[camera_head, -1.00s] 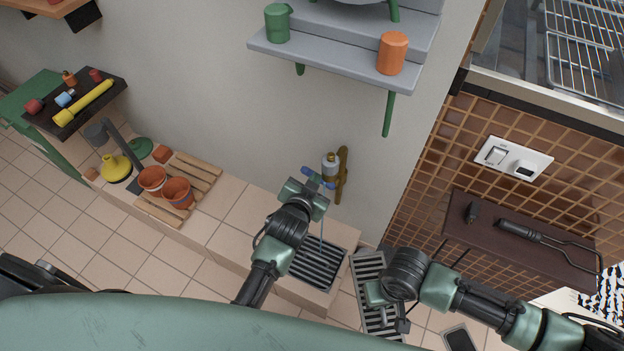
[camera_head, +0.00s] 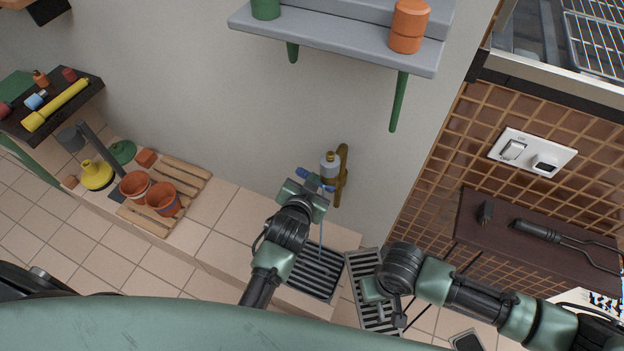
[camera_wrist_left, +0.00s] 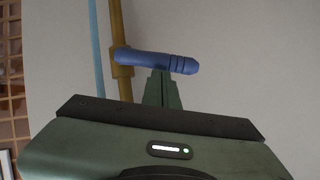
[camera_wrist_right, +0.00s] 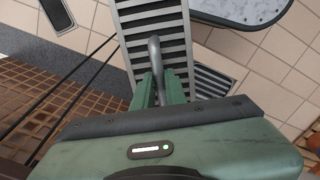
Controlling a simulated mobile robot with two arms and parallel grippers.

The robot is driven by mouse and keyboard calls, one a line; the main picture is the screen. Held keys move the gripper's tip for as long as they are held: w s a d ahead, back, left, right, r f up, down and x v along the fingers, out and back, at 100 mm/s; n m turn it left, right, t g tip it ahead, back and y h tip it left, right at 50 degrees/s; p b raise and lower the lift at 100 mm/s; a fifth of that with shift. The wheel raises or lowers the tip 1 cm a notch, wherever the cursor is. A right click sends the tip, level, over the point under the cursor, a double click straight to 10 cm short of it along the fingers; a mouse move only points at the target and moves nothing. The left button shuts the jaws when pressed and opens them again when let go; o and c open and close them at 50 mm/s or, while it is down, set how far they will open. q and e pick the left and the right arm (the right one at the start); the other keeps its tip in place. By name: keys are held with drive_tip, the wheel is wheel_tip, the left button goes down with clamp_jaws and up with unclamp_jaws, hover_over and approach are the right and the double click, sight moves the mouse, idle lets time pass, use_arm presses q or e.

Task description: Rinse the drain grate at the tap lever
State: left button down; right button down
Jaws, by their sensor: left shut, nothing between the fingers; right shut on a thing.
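The blue tap lever (camera_head: 328,187) sits on the brass wall tap (camera_head: 341,175). My left gripper (camera_head: 306,192) is shut and empty at the lever; its closed tips (camera_wrist_left: 163,88) are at the lever (camera_wrist_left: 155,62) in the left wrist view. A thin blue water stream (camera_head: 321,232) runs down from the tap towards a slatted floor drain (camera_head: 316,272). My right gripper (camera_head: 378,288) is shut on the handle (camera_wrist_right: 155,52) of the long grey drain grate (camera_wrist_right: 156,22). The grate (camera_head: 362,264) is right of the stream, beside the floor drain's right edge. Its underside is hidden.
A grey shelf (camera_head: 335,40) with green and orange cups overhangs the tap. A dark brown shelf (camera_head: 560,245) with tools is at the right. Terracotta pots (camera_head: 162,198) and a wooden rack stand on the tiled ledge (camera_head: 225,225) at the left.

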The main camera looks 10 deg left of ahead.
wheel_tip(320, 180, up, 3)
drive_tip(key=p, duration=0.3)
drive_tip(key=shift+r, duration=0.15)
drive_tip(key=shift+r+p, duration=0.55)
drive_tip(key=shift+p, duration=0.05)
use_arm(q)
drive_tip(key=shift+w+a+f+n+h, duration=0.15)
drive_tip(key=shift+a+f+n+h, duration=0.6)
drive_tip(key=shift+f, duration=0.25)
